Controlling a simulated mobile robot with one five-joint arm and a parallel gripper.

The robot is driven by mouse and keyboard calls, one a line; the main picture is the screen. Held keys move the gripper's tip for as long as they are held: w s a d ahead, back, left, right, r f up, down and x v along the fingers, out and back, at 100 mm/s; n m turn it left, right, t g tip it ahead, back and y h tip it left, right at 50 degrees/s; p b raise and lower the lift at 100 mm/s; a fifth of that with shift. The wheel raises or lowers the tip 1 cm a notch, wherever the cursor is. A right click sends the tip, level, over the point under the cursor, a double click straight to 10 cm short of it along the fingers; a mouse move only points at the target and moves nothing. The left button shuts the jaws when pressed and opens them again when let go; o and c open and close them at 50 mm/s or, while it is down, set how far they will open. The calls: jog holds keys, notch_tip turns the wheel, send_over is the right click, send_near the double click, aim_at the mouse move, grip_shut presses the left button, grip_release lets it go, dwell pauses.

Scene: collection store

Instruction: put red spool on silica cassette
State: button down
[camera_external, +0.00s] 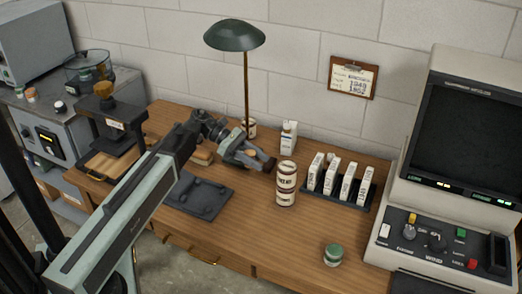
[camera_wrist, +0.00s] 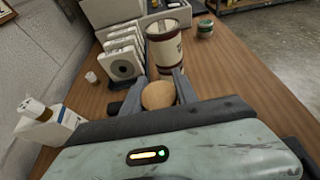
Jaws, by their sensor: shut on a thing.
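My gripper (camera_external: 259,160) is over the middle of the wooden bench. It is shut on a tan, rounded thing (camera_wrist: 158,95), seen between the fingers in the wrist view. I cannot tell whether this is the red spool; no other clear red spool shows. Several white upright cassettes (camera_external: 347,180) stand in a dark rack right of my gripper; they also show in the wrist view (camera_wrist: 124,61). Their lettering is too small to read, so I cannot tell which is silica. A cream container stack with dark red bands (camera_external: 287,184) stands just beyond the fingertips.
A white box with a bottle (camera_external: 288,135) stands behind my gripper. A green lamp (camera_external: 235,36) rises at the back. A green-lidded jar (camera_external: 333,254) is near the front edge. A dark mat (camera_external: 200,194) lies left. A microfilm reader (camera_external: 455,170) blocks the right.

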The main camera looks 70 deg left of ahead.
jog(key=shift+f, duration=0.1)
jog(key=w+d+r+m+g+h+p, duration=0.25)
jog(key=d+r+p, duration=0.25)
jog(key=r+p, duration=0.35)
jog(key=y+b, duration=0.1)
jog(key=b, duration=0.4)
send_over(334, 254)
jog(key=w+d, duration=0.1)
jog(key=w, duration=0.2)
notch_tip(334, 254, down, 5)
jog(key=shift+n+t, duration=0.35)
notch_tip(334, 254, down, 9)
jog(key=b, duration=0.8)
jog(key=shift+s+r+b, duration=0.15)
jog(key=shift+b, duration=0.25)
jog(key=shift+r, duration=0.25)
jog(key=shift+f, duration=0.25)
jog(key=c, duration=0.9)
grip_release()
jog(key=shift+r, duration=0.1)
jog(key=shift+c, duration=0.2)
